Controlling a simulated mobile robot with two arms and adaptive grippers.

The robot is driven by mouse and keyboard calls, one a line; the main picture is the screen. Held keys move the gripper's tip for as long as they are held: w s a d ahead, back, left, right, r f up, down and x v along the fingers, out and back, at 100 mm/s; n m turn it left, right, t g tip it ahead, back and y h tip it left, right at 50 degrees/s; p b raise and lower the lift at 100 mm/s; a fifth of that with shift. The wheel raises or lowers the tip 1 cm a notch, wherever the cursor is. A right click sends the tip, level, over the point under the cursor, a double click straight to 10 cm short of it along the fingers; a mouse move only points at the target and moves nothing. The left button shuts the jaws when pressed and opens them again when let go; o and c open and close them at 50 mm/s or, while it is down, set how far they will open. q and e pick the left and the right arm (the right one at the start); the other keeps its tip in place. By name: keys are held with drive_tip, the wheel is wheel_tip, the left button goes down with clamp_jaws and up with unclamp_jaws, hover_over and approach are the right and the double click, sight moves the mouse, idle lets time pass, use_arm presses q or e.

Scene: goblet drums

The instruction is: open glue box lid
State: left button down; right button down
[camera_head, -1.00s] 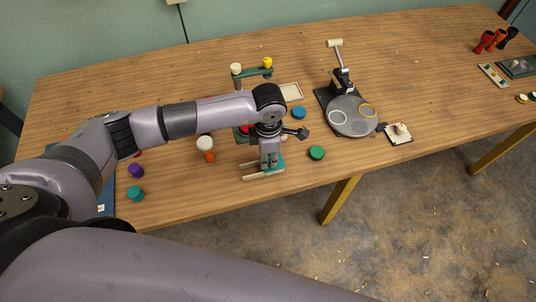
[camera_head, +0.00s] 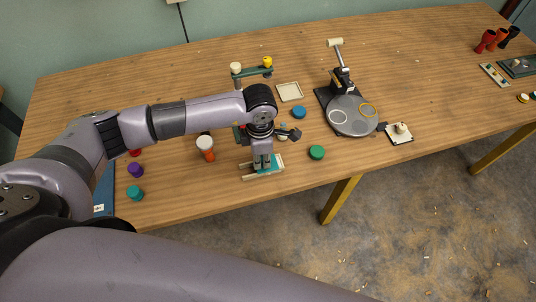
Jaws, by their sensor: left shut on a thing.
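The glue box (camera_head: 248,178) is a small box with cream edges near the table's front edge, below my left gripper. A teal piece that looks like its lid (camera_head: 277,163) shows on top, on both sides of the fingers. My left gripper (camera_head: 263,168) points down and is shut on the lid. The fingers hide the exact grip point and the middle of the lid. My right gripper is not in view.
A green disc (camera_head: 317,152) lies to the right of the box. A red-orange drum with a white top (camera_head: 206,146) is to its left. A round-plate stand (camera_head: 352,117) and a cream tray (camera_head: 290,92) lie behind. Bare wood lies left of the box.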

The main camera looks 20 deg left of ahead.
use_arm(q)
drive_tip(key=s+a, duration=0.2)
drive_tip(key=a, duration=0.1)
drive_tip(key=shift+s+a+b, duration=0.3)
drive_tip(key=shift+b, duration=0.05)
drive_tip(key=shift+w, duration=0.1)
drive_tip(key=c, duration=1.5)
unclamp_jaws()
drive_tip(key=shift+d, duration=0.1)
drive_tip(key=shift+r, duration=0.25)
wheel_tip(320, 180, up, 12)
drive_tip(key=shift+f, duration=0.25)
